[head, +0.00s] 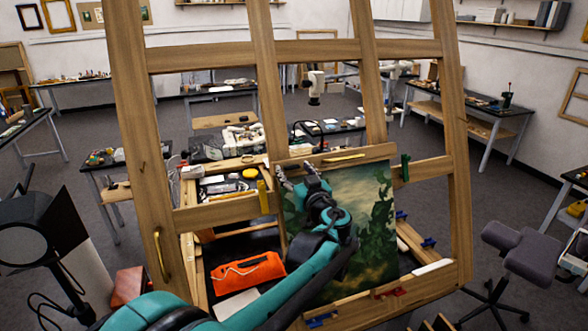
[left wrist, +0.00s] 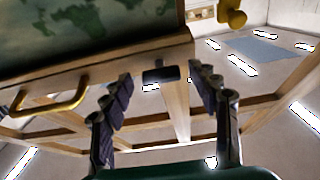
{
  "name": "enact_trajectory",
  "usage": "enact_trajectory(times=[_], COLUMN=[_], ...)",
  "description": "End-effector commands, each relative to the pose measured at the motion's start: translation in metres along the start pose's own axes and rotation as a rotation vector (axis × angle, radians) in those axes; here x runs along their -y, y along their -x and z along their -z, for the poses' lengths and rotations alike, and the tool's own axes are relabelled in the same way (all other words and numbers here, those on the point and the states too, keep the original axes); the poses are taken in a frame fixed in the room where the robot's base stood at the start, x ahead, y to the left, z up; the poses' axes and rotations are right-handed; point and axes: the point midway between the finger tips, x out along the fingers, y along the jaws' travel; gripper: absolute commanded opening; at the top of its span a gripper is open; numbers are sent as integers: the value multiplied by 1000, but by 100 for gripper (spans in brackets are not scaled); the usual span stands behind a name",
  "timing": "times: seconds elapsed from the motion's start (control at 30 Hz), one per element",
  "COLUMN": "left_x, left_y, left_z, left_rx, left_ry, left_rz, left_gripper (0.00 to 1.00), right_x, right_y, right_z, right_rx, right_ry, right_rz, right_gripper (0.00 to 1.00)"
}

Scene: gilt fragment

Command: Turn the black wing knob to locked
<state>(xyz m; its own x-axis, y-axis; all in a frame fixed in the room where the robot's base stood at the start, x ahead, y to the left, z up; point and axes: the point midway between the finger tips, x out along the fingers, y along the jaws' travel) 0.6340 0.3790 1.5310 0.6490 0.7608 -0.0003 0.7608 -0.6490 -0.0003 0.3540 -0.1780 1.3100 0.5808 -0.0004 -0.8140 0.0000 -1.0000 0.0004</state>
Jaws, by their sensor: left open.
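A small black knob (left wrist: 160,75) shows in the left wrist view on the wooden easel beam, below the painting's edge. Its wide bar lies roughly level across that picture. My left gripper (left wrist: 160,72) is open, with one dark ridged finger on each side of the knob and a gap on both sides. I cannot tell how deep the knob sits between the fingers. In the head view my left gripper (head: 294,172) is at the painting's upper left corner, and I cannot make out the black knob there. My right gripper is not in view.
The wooden easel (head: 135,120) holds a green painting (head: 365,225). A yellow knob (head: 263,197), a green knob (head: 405,167), blue knobs (head: 428,242) and a brass handle (left wrist: 45,103) are on it. An orange pouch (head: 248,272) lies behind the frame.

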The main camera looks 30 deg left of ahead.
Motion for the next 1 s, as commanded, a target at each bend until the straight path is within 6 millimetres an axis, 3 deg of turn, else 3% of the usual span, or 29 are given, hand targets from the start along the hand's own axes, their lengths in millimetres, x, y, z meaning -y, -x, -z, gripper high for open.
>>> enact_trajectory(times=[0.33, 0.5, 0.53, 1.0], left_x=[0, 0, 0, 1], left_y=[-6, -6, -6, -5], left_z=[0, 0, 0, 0], left_rx=[1, 1, 1, 1], left_ry=[0, 0, 0, -81], left_rz=[0, 0, 0, -37], left_gripper=[60, 16, 10, 10], right_x=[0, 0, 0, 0], right_y=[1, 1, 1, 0], right_z=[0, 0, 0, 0], right_rx=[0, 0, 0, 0], right_ry=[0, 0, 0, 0], right_rz=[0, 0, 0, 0], right_gripper=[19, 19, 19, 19])
